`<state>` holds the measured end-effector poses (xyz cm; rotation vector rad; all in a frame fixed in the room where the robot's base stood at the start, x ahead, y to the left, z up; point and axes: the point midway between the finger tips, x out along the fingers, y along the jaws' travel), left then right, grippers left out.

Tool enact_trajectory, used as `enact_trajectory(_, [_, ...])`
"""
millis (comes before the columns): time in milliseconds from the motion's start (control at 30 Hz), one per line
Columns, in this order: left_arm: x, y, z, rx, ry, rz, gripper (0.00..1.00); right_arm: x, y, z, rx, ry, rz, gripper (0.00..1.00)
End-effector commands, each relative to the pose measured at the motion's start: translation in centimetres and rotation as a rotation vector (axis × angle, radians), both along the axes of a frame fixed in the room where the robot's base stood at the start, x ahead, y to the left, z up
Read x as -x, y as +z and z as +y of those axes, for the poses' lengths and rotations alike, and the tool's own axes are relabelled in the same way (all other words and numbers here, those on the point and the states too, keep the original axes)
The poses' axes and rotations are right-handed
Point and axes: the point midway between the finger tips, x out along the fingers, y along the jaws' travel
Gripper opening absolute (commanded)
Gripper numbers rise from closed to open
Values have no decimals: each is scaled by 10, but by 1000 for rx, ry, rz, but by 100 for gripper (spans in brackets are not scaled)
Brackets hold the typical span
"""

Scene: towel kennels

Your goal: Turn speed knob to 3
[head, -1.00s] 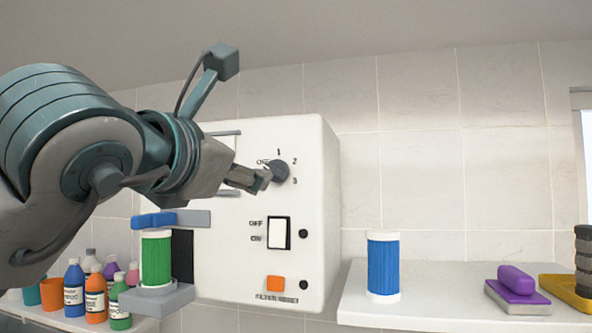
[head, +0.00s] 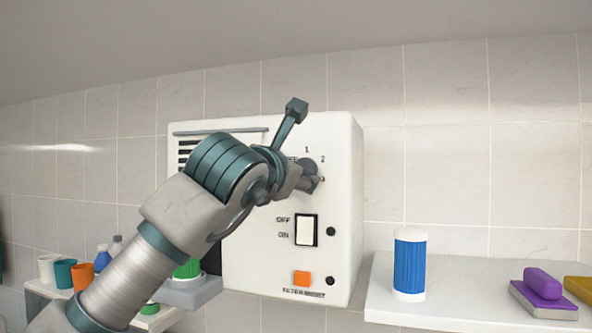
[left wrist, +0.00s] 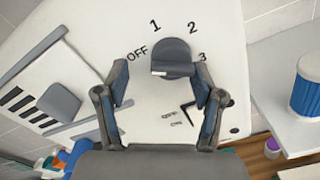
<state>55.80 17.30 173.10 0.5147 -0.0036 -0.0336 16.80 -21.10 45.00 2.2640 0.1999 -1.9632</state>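The round dark grey speed knob (head: 308,168) is on the upper right front of the white wall unit (head: 343,200). In the left wrist view the knob (left wrist: 172,52) has a raised grip bar and is ringed by OFF, 1, 2 and 3; I cannot tell which mark it points at. My left gripper (head: 300,182) is at the knob and partly covers it in the head view. In the left wrist view the gripper (left wrist: 161,76) is open, with one finger on each side of the knob's near edge and gaps visible. My right gripper is not in view.
Below the knob are an OFF/ON rocker switch (head: 306,230) and an orange button (head: 302,278). A blue ribbed filter (head: 409,265) and a purple-handled block (head: 543,288) stand on the right shelf (head: 450,304). A green filter (head: 187,269) is partly hidden behind my arm.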

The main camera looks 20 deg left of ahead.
Motion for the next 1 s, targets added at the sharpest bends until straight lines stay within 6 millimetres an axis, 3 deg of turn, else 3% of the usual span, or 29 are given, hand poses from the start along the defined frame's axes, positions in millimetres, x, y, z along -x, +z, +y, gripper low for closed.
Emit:
enact_trajectory(33, [1, 1, -4, -3, -1, -2, 63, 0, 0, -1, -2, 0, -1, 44])
enact_trajectory(267, [4, 3, -10, -6, 1, -6, 7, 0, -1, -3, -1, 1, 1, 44])
enact_trajectory(733, [6, 5, -6, -23, -4, -11, 8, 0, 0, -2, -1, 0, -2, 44])
enact_trajectory(1000, [6, 6, -7, -150, -4, -15, 7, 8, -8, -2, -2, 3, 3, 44])
